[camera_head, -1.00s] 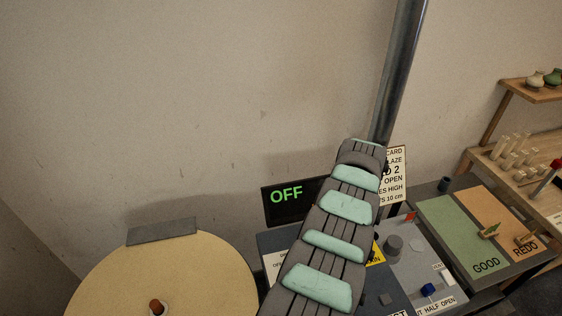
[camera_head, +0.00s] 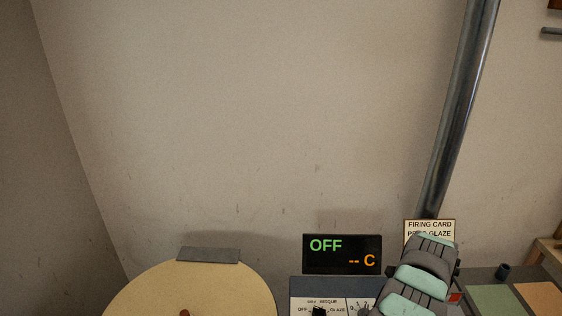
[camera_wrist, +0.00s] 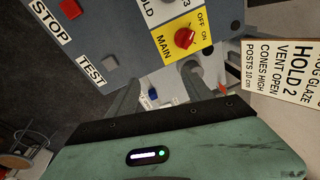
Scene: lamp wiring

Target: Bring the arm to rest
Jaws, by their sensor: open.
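My arm (camera_head: 415,283) shows in the head view at the lower right, in front of the control panel; its end is out of that picture. My gripper (camera_wrist: 160,92) shows in the wrist view, with two grey fingers apart and nothing seen between them. It hangs close to the control panel (camera_wrist: 130,45), beside the red main switch (camera_wrist: 185,38) on its yellow plate. How far it is from the panel I cannot tell.
A display (camera_head: 342,254) reads OFF and "-- C". A firing card (camera_head: 430,229) stands behind my arm; it also shows at the right of the wrist view (camera_wrist: 290,60). A round pale lid (camera_head: 200,290) lies at the lower left. A metal pipe (camera_head: 460,100) rises at right.

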